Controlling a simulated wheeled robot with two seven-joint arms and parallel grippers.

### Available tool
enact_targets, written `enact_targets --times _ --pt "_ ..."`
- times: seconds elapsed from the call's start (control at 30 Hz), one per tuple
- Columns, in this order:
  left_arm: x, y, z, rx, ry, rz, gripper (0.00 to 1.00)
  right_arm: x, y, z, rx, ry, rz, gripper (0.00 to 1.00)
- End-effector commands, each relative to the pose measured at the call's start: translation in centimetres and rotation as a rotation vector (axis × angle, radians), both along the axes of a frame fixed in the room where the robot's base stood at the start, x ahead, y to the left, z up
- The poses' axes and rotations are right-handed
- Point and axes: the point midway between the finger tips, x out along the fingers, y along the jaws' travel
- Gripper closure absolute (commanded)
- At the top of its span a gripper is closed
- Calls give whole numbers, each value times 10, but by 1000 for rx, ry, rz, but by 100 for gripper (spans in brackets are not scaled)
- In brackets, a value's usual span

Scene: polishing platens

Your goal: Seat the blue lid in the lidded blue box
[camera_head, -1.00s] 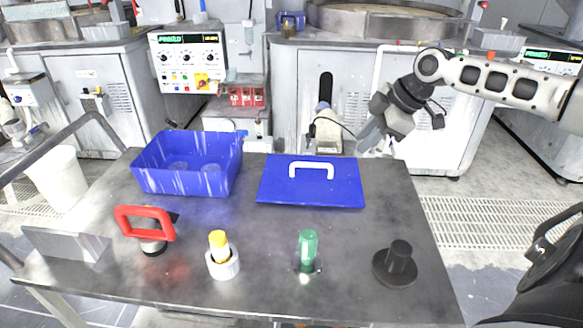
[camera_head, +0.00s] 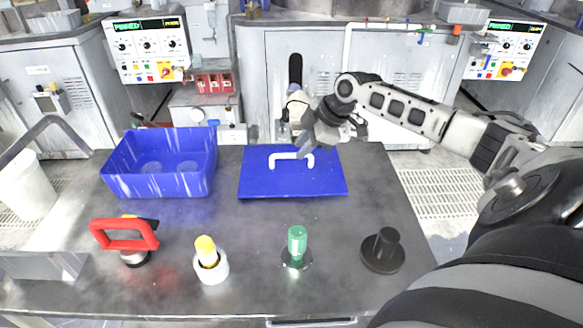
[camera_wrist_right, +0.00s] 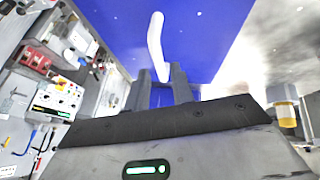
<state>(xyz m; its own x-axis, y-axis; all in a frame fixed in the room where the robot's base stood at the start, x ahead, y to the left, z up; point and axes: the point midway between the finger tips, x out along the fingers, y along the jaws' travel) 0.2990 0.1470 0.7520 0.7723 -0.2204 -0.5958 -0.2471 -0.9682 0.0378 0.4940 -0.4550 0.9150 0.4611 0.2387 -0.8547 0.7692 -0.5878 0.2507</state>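The blue lid (camera_head: 255,183), a flat panel with a white bar handle (camera_head: 285,156), lies on the grey table right of the blue box (camera_head: 150,188). My right gripper (camera_head: 305,152) is over the lid's far right part, close to the handle's right end. In the right wrist view its two fingers (camera_wrist_right: 162,78) stand apart, with the near end of the handle (camera_wrist_right: 156,40) between or just beyond their tips; contact cannot be told. My left gripper is not in view.
The table's middle is clear. Machines stand behind.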

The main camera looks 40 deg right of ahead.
Motion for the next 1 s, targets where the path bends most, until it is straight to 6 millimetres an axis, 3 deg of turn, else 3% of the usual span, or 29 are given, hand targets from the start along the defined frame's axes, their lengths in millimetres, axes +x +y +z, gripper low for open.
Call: enact_targets --times 0.33,0.67,0.73,0.77,1.0 --pt "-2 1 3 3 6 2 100 24 14 -35 2 0 0 76" --pt "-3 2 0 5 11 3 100 27 15 -42 0 0 0 76" --pt "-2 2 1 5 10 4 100 26 15 -42 0 0 0 96" --pt "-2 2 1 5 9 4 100 26 15 -42 0 0 0 100" --pt "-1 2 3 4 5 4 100 27 15 -41 1 -1 0 100"
